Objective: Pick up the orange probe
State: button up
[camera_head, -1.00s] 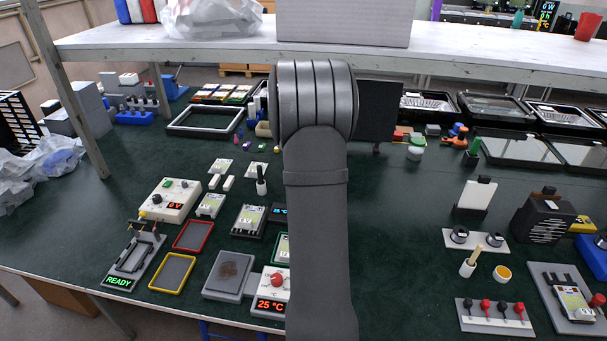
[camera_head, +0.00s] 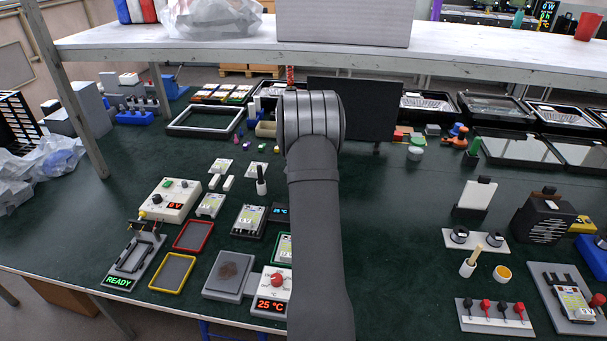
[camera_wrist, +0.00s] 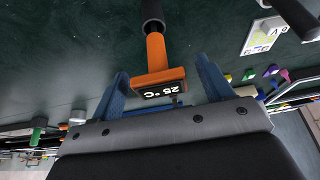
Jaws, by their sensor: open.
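The orange probe (camera_wrist: 155,52) shows in the wrist view, with an orange stem, a wider orange head and a black grip (camera_wrist: 152,14) at its far end. A dark display (camera_wrist: 162,89) reading 25 °C sits on the head. My gripper (camera_wrist: 163,72) has two blue fingers spread apart, one on each side of the probe's head in the picture. Gaps show between the fingers and the head, and nothing is clamped. How far the probe is in depth I cannot tell. In the head view my arm hides the gripper, and I cannot make out the probe.
A black upright panel (camera_head: 360,115) stands behind my arm. A white shelf (camera_head: 450,62) runs above the back of the green bench. Boards, trays and a 25 °C station (camera_head: 270,304) crowd the left front. A black speaker-like box (camera_head: 541,219) stands right.

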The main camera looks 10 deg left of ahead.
jog(key=shift+f, duration=0.1)
jog(key=shift+c, duration=0.2)
jog(key=c, duration=1)
jog(key=shift+c, duration=0.2)
